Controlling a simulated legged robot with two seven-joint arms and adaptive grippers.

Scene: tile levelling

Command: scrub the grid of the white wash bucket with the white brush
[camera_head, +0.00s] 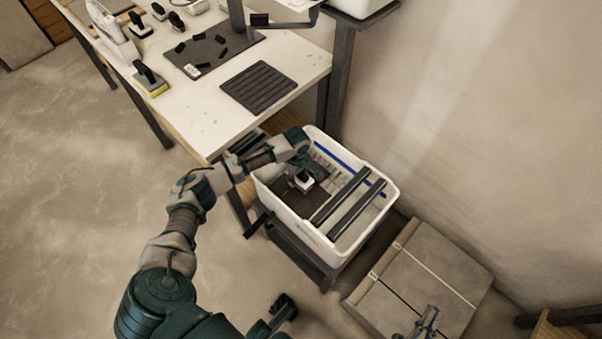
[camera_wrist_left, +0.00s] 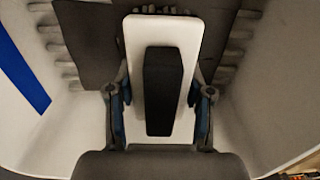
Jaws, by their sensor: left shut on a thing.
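The white wash bucket (camera_head: 378,176) stands below the table's end, with two dark bars across its right part. My left gripper (camera_head: 303,174) is down inside the bucket, shut on the white brush (camera_head: 304,182). In the left wrist view the brush (camera_wrist_left: 190,32) shows a white back and black handle between my fingers. What appears to be my right gripper (camera_head: 427,321) is at the lower right, partly cut off.
The white table (camera_head: 205,118) behind the bucket holds a ribbed black mat (camera_head: 259,87), a dark mat with small black pieces, and a yellow sponge float (camera_head: 152,82). Tiles on a low platform (camera_head: 440,268) lie right of the bucket. Wall is close behind. Floor at left is clear.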

